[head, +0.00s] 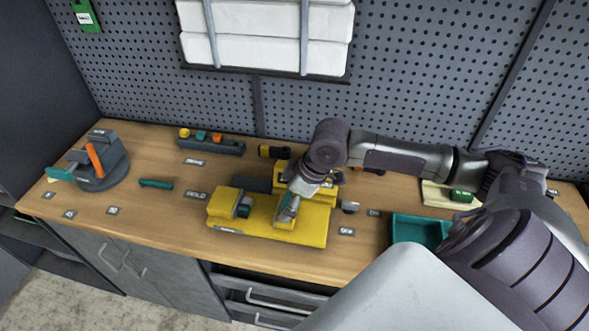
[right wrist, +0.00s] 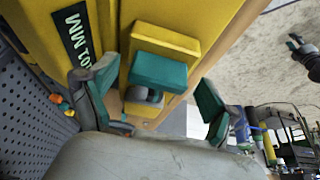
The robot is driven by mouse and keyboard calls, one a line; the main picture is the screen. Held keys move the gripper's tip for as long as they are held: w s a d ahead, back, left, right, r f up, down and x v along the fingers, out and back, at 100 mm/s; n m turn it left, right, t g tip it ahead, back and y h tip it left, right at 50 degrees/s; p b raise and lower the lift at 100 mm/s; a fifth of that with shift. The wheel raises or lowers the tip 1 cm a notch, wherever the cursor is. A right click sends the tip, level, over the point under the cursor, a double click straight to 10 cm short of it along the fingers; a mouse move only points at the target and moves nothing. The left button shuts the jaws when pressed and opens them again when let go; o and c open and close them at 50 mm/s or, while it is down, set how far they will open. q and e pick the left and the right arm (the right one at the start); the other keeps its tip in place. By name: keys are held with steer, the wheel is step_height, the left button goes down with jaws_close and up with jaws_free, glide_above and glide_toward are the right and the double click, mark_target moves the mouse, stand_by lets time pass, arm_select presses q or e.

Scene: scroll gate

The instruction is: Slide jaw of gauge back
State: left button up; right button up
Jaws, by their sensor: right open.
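The yellow gauge (head: 312,228) lies on the workbench near the middle of the head view. A yellow upright block (head: 222,203) stands at its left end, with a teal and grey part (head: 243,206) beside it. My right gripper (head: 287,210) is over the right part of the gauge, pointing down. In the right wrist view the gripper (right wrist: 152,105) is open, its teal-padded fingers apart on either side of a teal block (right wrist: 158,73) with a yellow block behind it. I cannot tell whether the fingers touch anything.
A teal tray (head: 418,229) stands right of the gauge. A grey rotary fixture with an orange lever (head: 97,160) is at the left, with a teal bar (head: 156,184) nearby. A grey rack (head: 212,146) is at the back. The pegboard (head: 400,70) bounds the rear.

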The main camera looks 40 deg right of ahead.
steer(key=v, duration=1.1)
steer(key=shift+d+r, duration=0.2)
steer(key=shift+r, duration=0.1)
steer(key=shift+s, duration=0.15)
